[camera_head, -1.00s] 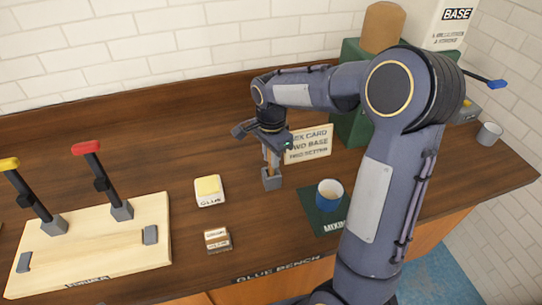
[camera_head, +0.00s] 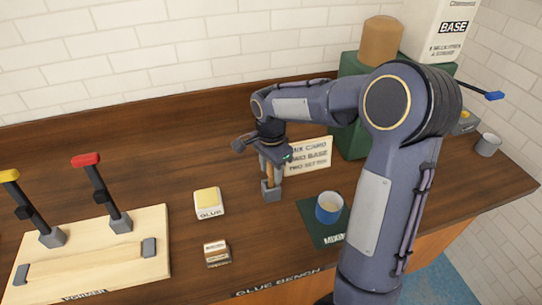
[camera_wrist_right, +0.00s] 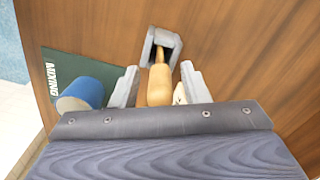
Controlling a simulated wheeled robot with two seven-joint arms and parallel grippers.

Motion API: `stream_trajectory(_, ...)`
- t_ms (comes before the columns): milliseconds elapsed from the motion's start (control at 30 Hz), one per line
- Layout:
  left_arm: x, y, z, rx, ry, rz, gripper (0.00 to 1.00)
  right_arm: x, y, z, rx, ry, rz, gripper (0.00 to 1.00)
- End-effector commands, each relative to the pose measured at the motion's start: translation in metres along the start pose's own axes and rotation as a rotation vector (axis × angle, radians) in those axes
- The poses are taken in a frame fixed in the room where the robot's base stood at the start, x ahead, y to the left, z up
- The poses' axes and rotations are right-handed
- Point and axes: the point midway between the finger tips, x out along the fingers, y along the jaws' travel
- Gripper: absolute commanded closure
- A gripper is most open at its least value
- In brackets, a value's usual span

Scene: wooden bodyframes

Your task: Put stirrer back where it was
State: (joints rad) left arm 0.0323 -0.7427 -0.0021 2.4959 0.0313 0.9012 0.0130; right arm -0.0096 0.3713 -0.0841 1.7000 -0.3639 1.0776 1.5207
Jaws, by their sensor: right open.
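The stirrer (camera_wrist_right: 160,84) has a pale wooden handle and stands in a small grey holder (camera_head: 271,191) on the bench. In the right wrist view the holder (camera_wrist_right: 161,42) surrounds its far end. My right gripper (camera_head: 270,164) is over the holder in the head view. In the right wrist view my right gripper (camera_wrist_right: 158,86) is open, with one finger on each side of the handle and gaps between. A blue cup (camera_head: 329,207) with pale contents stands on the green mixing mat (camera_head: 309,220). My left gripper is not in view.
A mix card (camera_head: 310,155) stands just behind the holder. A glue pad (camera_head: 209,203) and a small block (camera_head: 217,253) lie to the left. The former board (camera_head: 150,225) with upright clamps is farther left. A green box (camera_head: 350,142) stands behind my arm.

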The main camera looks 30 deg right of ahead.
Motion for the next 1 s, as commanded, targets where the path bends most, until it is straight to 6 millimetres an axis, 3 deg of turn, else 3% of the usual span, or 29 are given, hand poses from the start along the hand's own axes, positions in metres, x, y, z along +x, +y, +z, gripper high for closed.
stream_trajectory(500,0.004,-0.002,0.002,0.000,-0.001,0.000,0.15,-0.100,-0.001,0.000,-0.001,0.000,-0.007,0.59)
stream_trajectory(767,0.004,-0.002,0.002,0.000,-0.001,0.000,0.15,-0.117,0.000,0.000,-0.001,-0.001,-0.003,0.59)
stream_trajectory(867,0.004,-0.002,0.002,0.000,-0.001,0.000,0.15,-0.120,0.008,0.001,-0.039,-0.013,-0.019,0.59)
stream_trajectory(1000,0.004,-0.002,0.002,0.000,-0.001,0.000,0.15,-0.125,0.049,0.011,-0.246,-0.063,-0.115,0.59)
